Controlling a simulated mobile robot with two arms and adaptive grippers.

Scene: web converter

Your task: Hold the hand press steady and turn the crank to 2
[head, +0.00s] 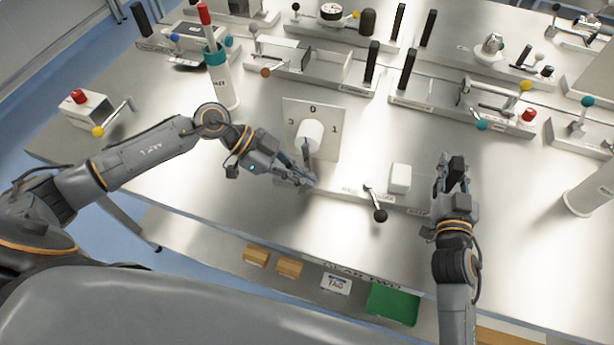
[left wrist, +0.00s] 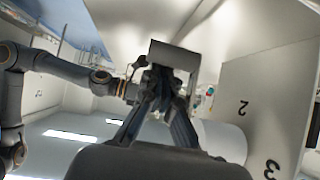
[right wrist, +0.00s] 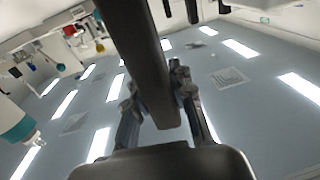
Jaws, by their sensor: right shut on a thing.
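An upright plate (head: 330,115) shows 0 at its top, 1 at right and 3 at left. A white hub (head: 310,133) sticks out of it, with a grey crank arm (head: 307,149) hanging down. The left wrist view shows a 2 and a 3 on the plate (left wrist: 262,110). My left gripper (head: 302,176) is at the crank's lower end; a grey bar (left wrist: 175,56) lies at its fingertips. Whether its fingers close on it is unclear. My right gripper (head: 453,178) is shut on a black upright handle (head: 457,165) at the press base's right end; it also shows in the right wrist view (right wrist: 140,50).
A white block (head: 400,177) and a black-knobbed lever (head: 378,213) stand on the base between my grippers. A white cylinder with a teal band (head: 218,75) stands behind my left arm. Other fixtures with levers fill the back. The table's front edge is close.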

